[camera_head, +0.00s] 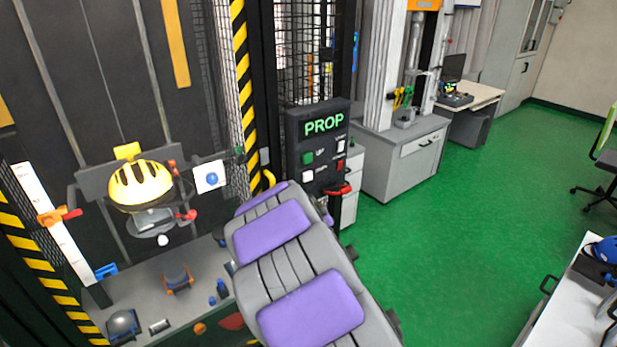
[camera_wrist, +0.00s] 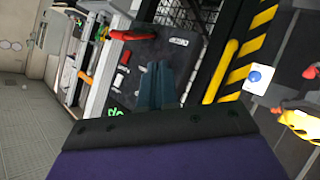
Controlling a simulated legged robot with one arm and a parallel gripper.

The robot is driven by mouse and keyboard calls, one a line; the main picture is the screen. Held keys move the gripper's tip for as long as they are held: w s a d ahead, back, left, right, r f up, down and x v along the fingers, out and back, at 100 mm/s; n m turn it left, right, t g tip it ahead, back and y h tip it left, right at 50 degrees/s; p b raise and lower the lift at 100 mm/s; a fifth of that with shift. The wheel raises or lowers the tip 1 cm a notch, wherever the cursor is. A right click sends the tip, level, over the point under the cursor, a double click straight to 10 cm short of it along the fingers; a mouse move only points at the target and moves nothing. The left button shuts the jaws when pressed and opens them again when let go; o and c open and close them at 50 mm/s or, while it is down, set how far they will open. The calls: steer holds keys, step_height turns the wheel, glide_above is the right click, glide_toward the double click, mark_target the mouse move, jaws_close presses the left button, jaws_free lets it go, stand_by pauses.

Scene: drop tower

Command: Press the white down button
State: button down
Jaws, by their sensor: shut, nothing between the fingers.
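The control panel (camera_head: 318,130) is a dark upright box with a green PROP display. The white down button (camera_head: 307,176) sits at its lower left, below the green up button (camera_head: 307,158). In the wrist view the panel (camera_wrist: 185,60) appears rotated, and I cannot clearly make out the white button there. My gripper (camera_wrist: 157,68) is shut and empty, its dark teal fingertips pointing at the panel and covering part of it. Whether they touch the panel, I cannot tell. In the head view my arm hides most of the gripper below the panel.
A red lever (camera_head: 337,189) sticks out at the panel's bottom; it also shows in the wrist view (camera_wrist: 132,35). A yellow-black striped post (camera_head: 240,60) stands left of the panel. A blue button on a white plate (camera_head: 210,177) is further left.

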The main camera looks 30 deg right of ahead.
mark_target(307, 176)
steer(key=w+d+n+t+h+p, duration=0.1)
steer(key=w+d+t+h, duration=0.3)
steer(key=d, duration=0.5)
steer(key=shift+w+n+t, duration=0.2)
steer(key=shift+n+t, duration=0.2)
steer(key=shift+n, duration=0.4)
steer(key=shift+r, duration=0.15)
steer(key=w, duration=0.8)
steer(key=shift+w+a, duration=0.35)
steer(key=shift+w, duration=0.05)
steer(key=shift+w, duration=0.1)
stand_by(1.0)
steer(key=shift+w+a, duration=0.1)
steer(key=shift+w, duration=0.15)
